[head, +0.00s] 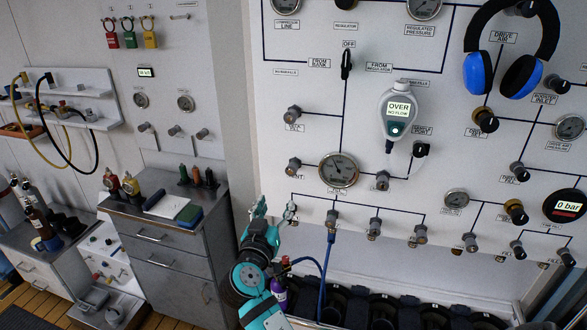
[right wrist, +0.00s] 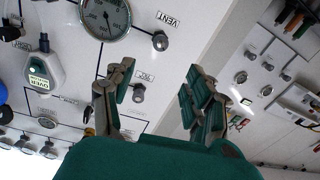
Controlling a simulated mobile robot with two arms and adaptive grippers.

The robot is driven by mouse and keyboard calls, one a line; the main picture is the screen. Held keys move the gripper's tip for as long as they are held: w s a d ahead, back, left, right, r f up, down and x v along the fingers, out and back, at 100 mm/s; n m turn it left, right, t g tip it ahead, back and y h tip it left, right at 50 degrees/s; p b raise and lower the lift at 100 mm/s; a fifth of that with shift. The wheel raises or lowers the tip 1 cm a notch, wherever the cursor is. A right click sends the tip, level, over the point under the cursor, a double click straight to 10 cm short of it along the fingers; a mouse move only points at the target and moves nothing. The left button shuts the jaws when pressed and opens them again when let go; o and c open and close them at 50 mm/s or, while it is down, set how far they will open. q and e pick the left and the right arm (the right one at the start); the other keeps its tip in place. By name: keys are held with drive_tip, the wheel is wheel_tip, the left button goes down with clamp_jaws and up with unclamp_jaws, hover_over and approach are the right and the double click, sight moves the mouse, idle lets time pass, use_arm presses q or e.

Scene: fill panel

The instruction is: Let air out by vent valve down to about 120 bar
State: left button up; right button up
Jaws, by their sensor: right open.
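The vent valve (head: 292,166) is a small dark-capped knob on the white panel, left of a round gauge (head: 338,169). In the right wrist view, the panel appears upside down, and the vent valve (right wrist: 160,41) sits by its VENT label. The gauge (right wrist: 105,18) shows beside it; its reading is too small to tell. My right gripper (head: 274,210) is open and empty, below and left of the vent valve, apart from it. In the right wrist view, its fingers (right wrist: 158,80) stand apart with another knob (right wrist: 139,92) seen between them. My left gripper is not in view.
Another knob (head: 293,112) sits above the vent valve. A handheld meter reading OVER (head: 398,108) and blue headphones (head: 510,60) hang on the panel. A blue hose (head: 325,270) hangs near my right arm. A steel cabinet (head: 165,245) stands left.

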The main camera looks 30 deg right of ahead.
sight(291, 173)
drive_tip(key=p+x, duration=0.1)
drive_tip(key=x, duration=0.7)
drive_tip(key=p+x, duration=0.1)
drive_tip(key=x, duration=0.7)
drive_tip(key=shift+w+d+f, duration=0.1)
drive_tip(key=shift+w+f, duration=0.05)
drive_tip(key=shift+f, duration=0.05)
clamp_jaws()
drive_tip(key=shift+f+n+b, duration=0.15)
drive_tip(key=shift+n+b, duration=0.2)
drive_tip(key=shift+n, duration=0.35)
unclamp_jaws()
